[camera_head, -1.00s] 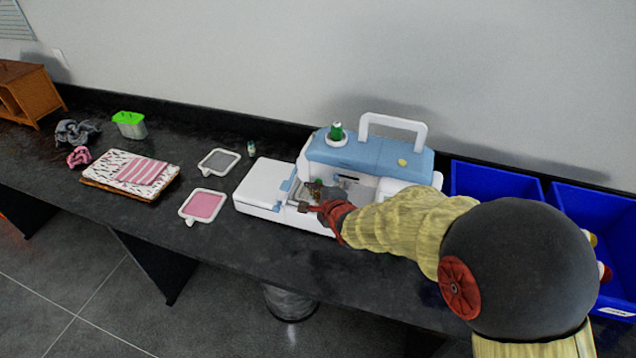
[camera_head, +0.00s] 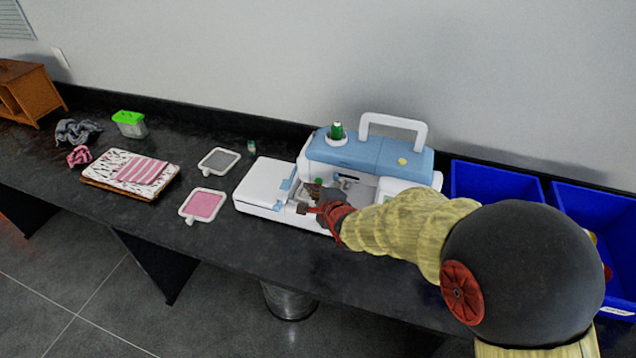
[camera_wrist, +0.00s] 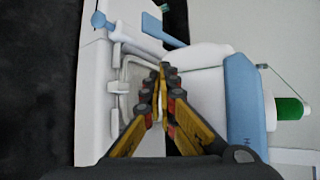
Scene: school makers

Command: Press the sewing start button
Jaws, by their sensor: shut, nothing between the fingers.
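The white and blue sewing machine (camera_head: 370,155) stands on the dark counter, with a green thread spool (camera_head: 337,131) on top. A small green spot (camera_head: 318,181) shows on its front near the needle area; it may be the start button, but it is too small to be sure. My gripper (camera_head: 308,208) is in front of the machine, over its bed, just below that spot. In the wrist view my gripper (camera_wrist: 161,72) has its fingers together and empty, over the machine's bed (camera_wrist: 135,85). I cannot tell whether the tips touch the machine.
Blue bins (camera_head: 495,180) stand to the right of the machine. Left of it lie a pink framed piece (camera_head: 204,205), a grey framed piece (camera_head: 219,161) and folded fabric (camera_head: 128,170). The wall is close behind the machine. The counter's front strip is clear.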

